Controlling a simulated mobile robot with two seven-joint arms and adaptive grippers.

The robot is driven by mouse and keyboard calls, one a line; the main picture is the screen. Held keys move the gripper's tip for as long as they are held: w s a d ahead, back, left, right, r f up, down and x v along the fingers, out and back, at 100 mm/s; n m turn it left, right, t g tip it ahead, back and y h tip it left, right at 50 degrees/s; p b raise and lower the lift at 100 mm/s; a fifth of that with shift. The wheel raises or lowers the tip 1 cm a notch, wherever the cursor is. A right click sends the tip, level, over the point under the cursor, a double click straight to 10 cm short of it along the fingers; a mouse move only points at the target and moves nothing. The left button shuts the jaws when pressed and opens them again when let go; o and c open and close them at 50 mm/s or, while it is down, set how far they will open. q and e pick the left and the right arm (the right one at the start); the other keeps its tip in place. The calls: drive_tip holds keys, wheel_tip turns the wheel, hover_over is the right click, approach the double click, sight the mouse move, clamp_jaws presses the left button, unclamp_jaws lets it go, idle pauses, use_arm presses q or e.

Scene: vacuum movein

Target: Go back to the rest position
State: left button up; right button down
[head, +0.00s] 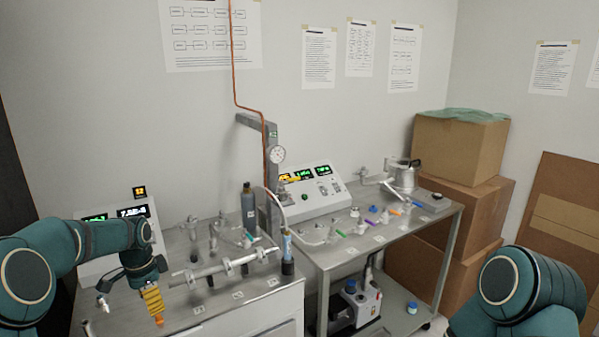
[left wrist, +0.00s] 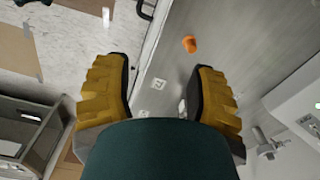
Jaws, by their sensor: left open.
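My left gripper (head: 153,303) hangs over the front left part of the left bench, its yellow fingers pointing down. In the left wrist view its two yellow fingers (left wrist: 160,92) are wide apart with nothing between them. A small orange piece (head: 159,321) shows just below the fingers in the head view. The orange piece (left wrist: 189,44) lies on the metal bench top beyond the fingertips in the left wrist view, apart from them. Part of my right arm shows at the lower right of the head view, but its gripper is out of view.
The left bench (head: 245,293) bears a horizontal metal manifold (head: 225,267) close to the right of my left gripper. A display box (head: 118,222) stands behind that arm. The right bench (head: 340,258) holds a control box (head: 312,190). Cardboard boxes (head: 460,150) are stacked at the right.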

use_arm(q)
drive_tip(key=s+d+f+n+h, duration=0.1)
drive_tip(key=s+d+f+n, duration=0.15)
drive_tip(key=d+f, duration=0.55)
drive_tip(key=s+d+f+n+h, duration=0.1)
drive_tip(key=s+d+f, duration=0.2)
drive_tip(key=d+f, duration=0.4)
drive_tip(key=s+d+f+n, duration=0.2)
drive_tip(key=s+d, duration=0.1)
drive_tip(key=s, duration=0.3)
drive_tip(key=s+d+f+n+t+h, duration=0.1)
drive_tip(key=s+d+f+n, duration=0.2)
drive_tip(key=s, duration=0.4)
drive_tip(key=s+d+f+n, duration=0.2)
drive_tip(key=s+d+n, duration=0.1)
drive_tip(key=s+d, duration=0.2)
drive_tip(key=shift+s+d+f+t+h, duration=0.15)
drive_tip(key=shift+s+d+t+h, duration=0.2)
drive_tip(key=shift+s, duration=0.4)
